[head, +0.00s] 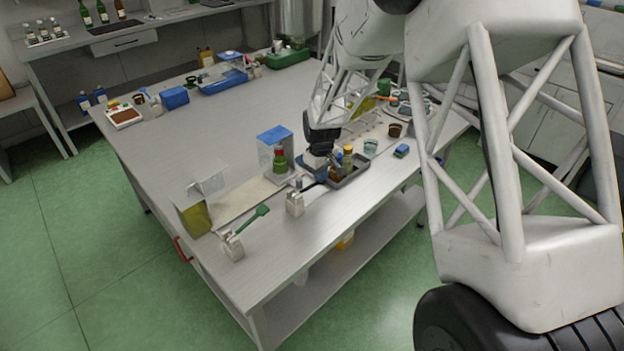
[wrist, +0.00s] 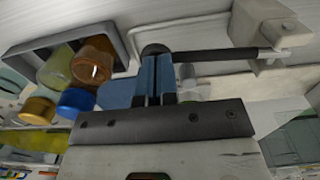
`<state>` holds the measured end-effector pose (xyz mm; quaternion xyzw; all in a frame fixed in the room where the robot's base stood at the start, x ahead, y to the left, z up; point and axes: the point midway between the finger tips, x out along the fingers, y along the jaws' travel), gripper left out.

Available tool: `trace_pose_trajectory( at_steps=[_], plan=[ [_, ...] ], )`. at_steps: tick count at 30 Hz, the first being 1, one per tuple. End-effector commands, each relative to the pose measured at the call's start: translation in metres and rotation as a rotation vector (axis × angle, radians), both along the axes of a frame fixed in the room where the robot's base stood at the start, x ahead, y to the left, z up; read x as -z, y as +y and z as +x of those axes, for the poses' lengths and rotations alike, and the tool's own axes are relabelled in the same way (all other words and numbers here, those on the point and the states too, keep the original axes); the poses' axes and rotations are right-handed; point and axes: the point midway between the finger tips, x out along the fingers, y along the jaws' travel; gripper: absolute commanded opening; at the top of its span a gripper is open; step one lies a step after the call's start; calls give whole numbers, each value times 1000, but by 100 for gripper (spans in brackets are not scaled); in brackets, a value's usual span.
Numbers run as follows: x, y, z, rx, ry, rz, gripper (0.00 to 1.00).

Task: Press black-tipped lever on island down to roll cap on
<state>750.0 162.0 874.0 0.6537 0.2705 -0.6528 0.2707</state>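The black-tipped lever (head: 310,187) is a dark rod on a small white block (head: 295,204) near the island's front edge. In the wrist view the lever (wrist: 215,54) runs from the white block (wrist: 268,35) at right to its rounded black tip (wrist: 155,49). My gripper (head: 317,168) is over the tip end of the lever. In the wrist view its blue-padded fingers (wrist: 155,72) are together and empty, with their ends at the black tip; whether they touch it is unclear. A bottle with a green body and red top (head: 279,161) stands left of my gripper on a pale base.
A grey tray (head: 357,172) with several small jars stands right of my gripper. A second white block (head: 232,246) carries a green-paddled lever (head: 255,215). A blue-topped clear box (head: 273,136) is behind the bottle. The island (head: 170,150) is mostly clear at left.

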Motion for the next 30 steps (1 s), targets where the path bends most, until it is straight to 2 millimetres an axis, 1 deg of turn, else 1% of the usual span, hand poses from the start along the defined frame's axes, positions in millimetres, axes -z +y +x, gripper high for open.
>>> trace_pose_trajectory(
  at_steps=[8, 11, 24, 30],
  plan=[
    [-2, 0, 0, 0, 1, 0, 0],
    [-7, 0, 0, 0, 1, 0, 0],
    [-41, 0, 0, 0, 0, 0, 0],
    [-50, 0, 0, 0, 2, -1, 0]
  ],
)
